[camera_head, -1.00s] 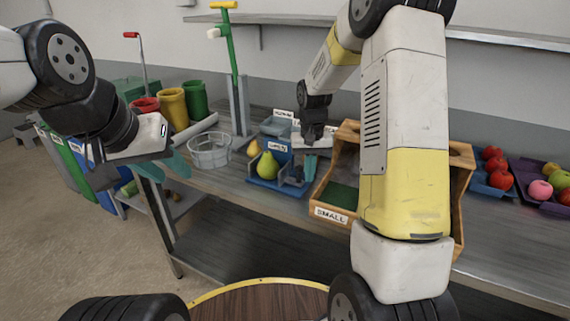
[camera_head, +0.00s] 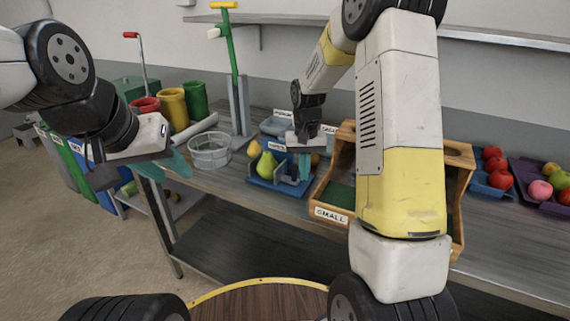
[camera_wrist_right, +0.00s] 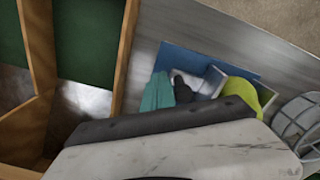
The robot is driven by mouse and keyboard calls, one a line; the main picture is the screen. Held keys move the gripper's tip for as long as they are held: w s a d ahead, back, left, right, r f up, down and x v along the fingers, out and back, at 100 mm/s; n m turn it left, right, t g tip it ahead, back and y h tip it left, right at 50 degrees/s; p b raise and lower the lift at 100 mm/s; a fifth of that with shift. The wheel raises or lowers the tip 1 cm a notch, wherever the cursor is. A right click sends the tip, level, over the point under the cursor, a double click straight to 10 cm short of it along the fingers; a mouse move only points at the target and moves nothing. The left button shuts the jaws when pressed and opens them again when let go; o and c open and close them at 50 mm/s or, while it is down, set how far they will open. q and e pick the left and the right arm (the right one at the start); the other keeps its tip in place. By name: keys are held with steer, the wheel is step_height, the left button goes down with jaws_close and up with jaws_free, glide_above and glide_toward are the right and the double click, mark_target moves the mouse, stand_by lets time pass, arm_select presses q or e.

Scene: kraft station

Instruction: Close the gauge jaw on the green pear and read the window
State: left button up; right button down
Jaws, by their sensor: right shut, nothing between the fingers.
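The green pear (camera_head: 266,165) stands upright on the blue gauge (camera_head: 272,184), on the bench left of the wooden box. My right gripper (camera_head: 304,176) is shut and empty, its teal fingertips low at the gauge's right side, to the right of the pear. In the right wrist view the teal fingers (camera_wrist_right: 160,93) sit beside the grey jaw piece (camera_wrist_right: 209,84), with the pear (camera_wrist_right: 238,91) beyond it. I cannot tell whether the jaw touches the pear. The gauge's window is not readable. My left gripper (camera_head: 142,170) is open and empty, left of the bench.
A wire basket (camera_head: 210,150) stands left of the gauge. The wooden box (camera_head: 333,214) labelled SMALL stands close to its right. Blue and purple trays of fruit (camera_head: 488,186) lie far right. A green post (camera_head: 232,55) rises behind the basket.

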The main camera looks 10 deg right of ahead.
step_height(320, 180, up, 8)
steer(key=d, duration=0.1)
steer(key=shift+s, duration=0.35)
stand_by(0.3)
steer(key=s+r+t+y, duration=0.1)
steer(key=s+r+t, duration=0.2)
steer(key=s+r, duration=0.7)
steer(key=s+a+r+t, duration=0.1)
steer(key=s, duration=0.6)
steer(key=s+r+n+t+y, duration=0.1)
steer(key=s+t, duration=0.1)
steer(key=s, duration=0.5)
steer(key=shift+s+a+r, duration=0.2)
steer(key=shift+s+a, duration=0.05)
steer(key=shift+a, duration=0.15)
stand_by(1.3)
